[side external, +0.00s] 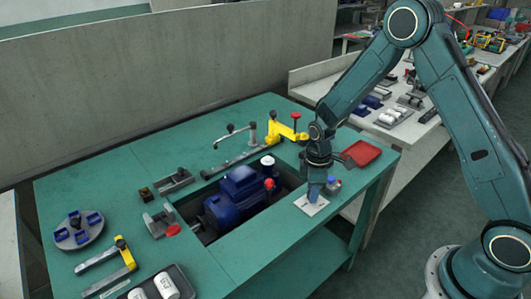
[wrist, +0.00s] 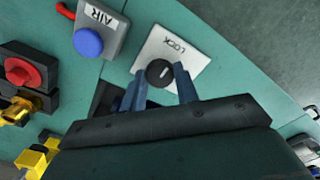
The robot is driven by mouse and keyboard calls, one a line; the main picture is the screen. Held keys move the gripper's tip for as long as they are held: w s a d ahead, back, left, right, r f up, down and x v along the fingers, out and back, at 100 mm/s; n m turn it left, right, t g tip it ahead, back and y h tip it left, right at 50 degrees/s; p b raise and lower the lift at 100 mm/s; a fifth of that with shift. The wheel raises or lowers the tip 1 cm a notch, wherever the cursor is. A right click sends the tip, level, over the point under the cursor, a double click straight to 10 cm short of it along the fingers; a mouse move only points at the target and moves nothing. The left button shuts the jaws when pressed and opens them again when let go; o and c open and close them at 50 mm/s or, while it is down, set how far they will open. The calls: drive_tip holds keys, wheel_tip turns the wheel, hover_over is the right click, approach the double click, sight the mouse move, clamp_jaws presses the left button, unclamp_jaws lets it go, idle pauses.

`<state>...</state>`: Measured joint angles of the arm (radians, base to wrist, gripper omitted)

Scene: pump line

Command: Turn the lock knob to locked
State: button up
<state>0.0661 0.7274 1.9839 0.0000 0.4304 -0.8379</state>
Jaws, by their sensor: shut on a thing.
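The lock knob (wrist: 159,72) is a round black knob with a pale mark on its top, on a white plate labelled LOCK (wrist: 185,45). The plate (side external: 311,206) also shows at the right part of the green table in the side view, where my gripper hides the knob. My gripper (wrist: 158,78) points down at the plate, its two blue fingers on either side of the knob and shut on it. It also shows over the plate in the side view (side external: 313,194). I cannot tell which position the pale mark stands for.
A grey box labelled AIR with a blue button (wrist: 88,42) stands close beside the plate. A blue pump motor (side external: 237,193) sits in the table's recess to the left. A red tray (side external: 361,153) lies behind my gripper. Yellow clamps (side external: 284,131) stand at the back.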

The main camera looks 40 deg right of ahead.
idle(0.3)
drive_tip(key=o, duration=1)
drive_tip(key=shift+c, duration=0.2)
drive_tip(key=shift+r, duration=0.15)
wheel_tip(320, 180, up, 14)
drive_tip(key=shift+f, duration=0.2)
